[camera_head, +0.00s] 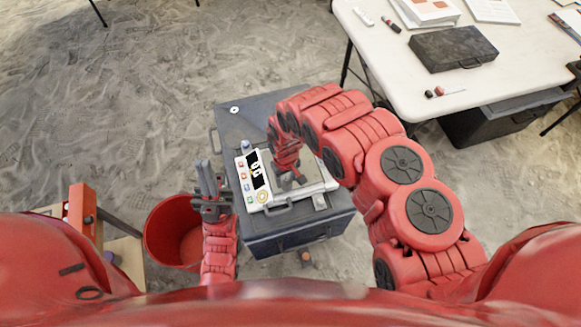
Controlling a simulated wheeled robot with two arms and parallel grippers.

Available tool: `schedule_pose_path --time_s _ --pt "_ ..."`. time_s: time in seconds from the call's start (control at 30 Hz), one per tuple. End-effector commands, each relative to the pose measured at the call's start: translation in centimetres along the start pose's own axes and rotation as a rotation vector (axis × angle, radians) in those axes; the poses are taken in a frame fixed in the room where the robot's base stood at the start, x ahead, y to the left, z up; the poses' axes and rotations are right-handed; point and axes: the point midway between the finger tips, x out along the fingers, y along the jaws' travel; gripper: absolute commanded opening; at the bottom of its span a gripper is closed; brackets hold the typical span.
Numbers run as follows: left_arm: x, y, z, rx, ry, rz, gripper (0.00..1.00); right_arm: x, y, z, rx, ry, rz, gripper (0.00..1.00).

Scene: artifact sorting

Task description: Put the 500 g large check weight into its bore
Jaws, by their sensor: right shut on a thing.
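My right gripper (289,179) reaches down over the white instrument (247,185) on the dark grey case. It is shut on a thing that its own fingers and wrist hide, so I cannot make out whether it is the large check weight. My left gripper (208,178) stands at the left edge of the case, fingers pointing away from me, apart from the instrument. I see nothing held in it, but its finger gap is too small to judge. I cannot make out the bore; my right arm covers part of the instrument.
The dark grey case (229,125) has a small bluish piece (245,146) and a pale disc (235,110) on top. A red bin (164,235) stands at its left. A white table (394,76) with a black case (452,49) is at the upper right.

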Motion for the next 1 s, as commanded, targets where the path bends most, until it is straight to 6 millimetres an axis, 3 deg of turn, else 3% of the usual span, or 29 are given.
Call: schedule_pose_path --time_s 0.17,0.37,0.67,0.83,1.0 --pt "3.3 -0.2 -0.6 0.0 0.0 0.0 0.0 -1.2 -2.4 2.5 -0.003 -0.003 0.0 0.0" --pt "4.4 -0.2 -0.7 0.0 0.0 0.0 0.0 -0.9 -4.6 4.4 -0.001 0.0 0.0 0.0" --pt "4.8 -0.2 -0.8 0.0 0.0 0.0 0.0 -0.9 -6.0 5.7 0.0 0.002 0.001 0.0" --pt "4.8 -0.2 -0.8 0.0 0.0 0.0 0.0 -1.5 -5.2 4.7 0.024 0.003 0.002 0.0" --pt "4.8 -0.2 -0.8 0.0 0.0 0.0 0.0 -4.7 -1.4 0.6 0.116 0.01 0.001 0.0"
